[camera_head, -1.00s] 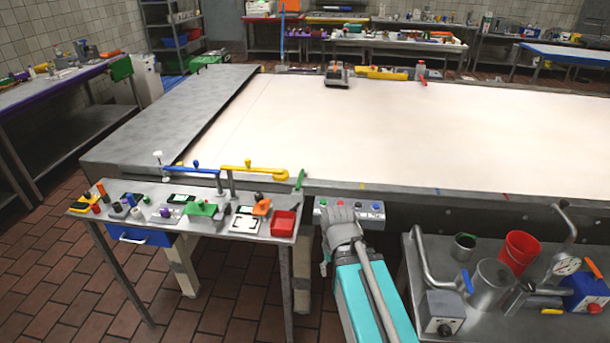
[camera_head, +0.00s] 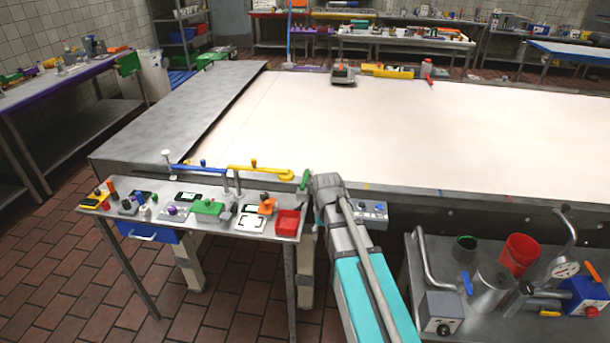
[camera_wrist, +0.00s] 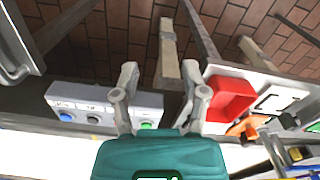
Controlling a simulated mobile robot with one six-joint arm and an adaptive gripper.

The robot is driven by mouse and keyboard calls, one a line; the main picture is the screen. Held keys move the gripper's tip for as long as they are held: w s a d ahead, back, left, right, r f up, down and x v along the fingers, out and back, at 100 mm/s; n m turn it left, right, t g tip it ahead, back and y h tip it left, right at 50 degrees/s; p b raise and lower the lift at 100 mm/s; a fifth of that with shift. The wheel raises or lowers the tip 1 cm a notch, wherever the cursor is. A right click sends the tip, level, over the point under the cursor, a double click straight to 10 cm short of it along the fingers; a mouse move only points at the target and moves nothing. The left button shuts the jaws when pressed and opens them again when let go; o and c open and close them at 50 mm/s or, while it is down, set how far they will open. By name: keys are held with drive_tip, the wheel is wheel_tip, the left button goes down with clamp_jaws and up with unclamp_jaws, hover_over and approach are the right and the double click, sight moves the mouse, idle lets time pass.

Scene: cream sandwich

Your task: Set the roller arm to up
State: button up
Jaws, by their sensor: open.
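A blue arm (camera_head: 205,169) with a white end piece and a yellow arm (camera_head: 262,172) stand on posts at the back of the small side table. I cannot tell for certain which is the roller arm. A green handle (camera_head: 304,179) stands at the right end of the yellow arm. My gripper (camera_head: 327,184) is just right of the green handle, by the front edge of the big table. In the wrist view my gripper (camera_wrist: 165,78) is open, with nothing between its fingers. The head view hides the fingertips.
A button panel (camera_head: 372,211) is right of my gripper; it also shows in the wrist view (camera_wrist: 80,105). A red tray (camera_head: 288,223) and several small parts lie on the side table (camera_head: 185,235). The white surface (camera_head: 400,130) is clear nearby.

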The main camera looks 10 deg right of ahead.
sight(304, 178)
drive_tip(key=w+r+m+p, duration=0.1)
drive_tip(key=w+r+p, duration=0.2)
drive_tip(key=w, duration=0.8)
drive_tip(key=w+r+m+p, duration=0.1)
drive_tip(key=w+r+p, duration=0.2)
drive_tip(key=w, duration=0.8)
drive_tip(key=w+r+p, duration=0.2)
drive_tip(key=w+r, duration=0.1)
drive_tip(key=w, duration=0.8)
drive_tip(key=shift+w+a+r+m+p, duration=0.3)
drive_tip(key=shift+w+r+m+p, duration=0.05)
drive_tip(key=shift+m+p, duration=0.05)
drive_tip(key=shift+f, duration=0.15)
wheel_tip(304, 178, down, 14)
drive_tip(key=b, duration=1.3)
drive_tip(key=shift+r+b, duration=0.25)
drive_tip(key=shift+b, duration=0.15)
clamp_jaws()
